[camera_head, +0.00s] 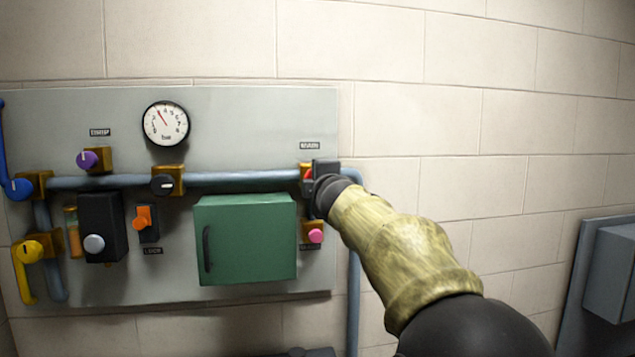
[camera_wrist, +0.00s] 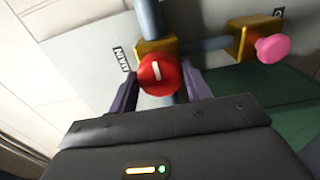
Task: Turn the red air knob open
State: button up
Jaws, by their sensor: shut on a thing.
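The red knob (camera_wrist: 158,75) has a white mark on its face and sits on a brass valve body (camera_wrist: 151,48) next to a "MAIN" label (camera_wrist: 121,59). In the wrist view the two fingers of my gripper (camera_wrist: 158,88) stand on either side of the knob, shut on it. The white mark runs nearly up and down in that view. In the head view only a sliver of the red knob (camera_head: 307,174) shows; my gripper (camera_head: 322,175) hides most of it at the upper right of the panel.
A pink knob (camera_head: 316,236) sits just below the red one, close to my gripper. A green cabinet (camera_head: 246,240) stands out from the panel to the left. A blue-grey pipe (camera_head: 235,179) crosses the panel. A gauge (camera_head: 166,124) sits above.

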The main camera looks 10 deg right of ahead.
jog(key=shift+f, duration=0.1)
jog(key=o, duration=1)
jog(key=s+b, duration=0.3)
jog(key=s, duration=1.4)
jog(key=shift+s, duration=0.25)
